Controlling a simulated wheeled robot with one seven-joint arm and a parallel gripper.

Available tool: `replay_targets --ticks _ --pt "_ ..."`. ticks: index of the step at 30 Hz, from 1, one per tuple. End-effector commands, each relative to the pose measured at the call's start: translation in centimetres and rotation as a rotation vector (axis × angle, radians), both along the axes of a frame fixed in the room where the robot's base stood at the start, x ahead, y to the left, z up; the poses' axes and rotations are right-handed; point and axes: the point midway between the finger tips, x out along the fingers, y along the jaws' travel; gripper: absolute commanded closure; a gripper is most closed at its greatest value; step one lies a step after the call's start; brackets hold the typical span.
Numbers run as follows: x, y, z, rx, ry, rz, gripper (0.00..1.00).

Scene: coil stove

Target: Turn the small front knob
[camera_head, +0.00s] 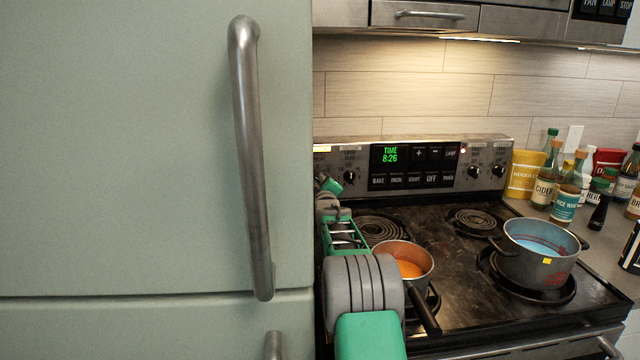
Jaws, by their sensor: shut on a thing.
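The stove's back control panel (410,160) carries several dark round knobs. One knob (349,176) shows at the panel's left end, just right of my gripper. Two more, a right-hand knob (474,172) and an outer right knob (497,170), sit right of the display. My green and grey gripper (328,184) is at the far left end of the panel, beside the fridge edge. It is shut on what seems to be a knob there, which the gripper itself hides. The turn angle of that knob cannot be seen.
The fridge door (150,150) with its long handle (252,150) stands close on the left. An orange-filled pan (425,257) is beside my arm, its handle pointing frontward. A blue-filled pot (535,268) sits front right. Bottles (567,195) crowd the right counter.

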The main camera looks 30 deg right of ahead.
Motion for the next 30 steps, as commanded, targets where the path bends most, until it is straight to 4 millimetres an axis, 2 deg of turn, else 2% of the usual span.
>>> replay_targets --ticks 11,30 --pt "0.01 -0.05 -0.37 0.112 -0.056 0.000 1.00" --pt "-0.07 -0.21 -0.15 0.602 -0.292 0.001 1.00"
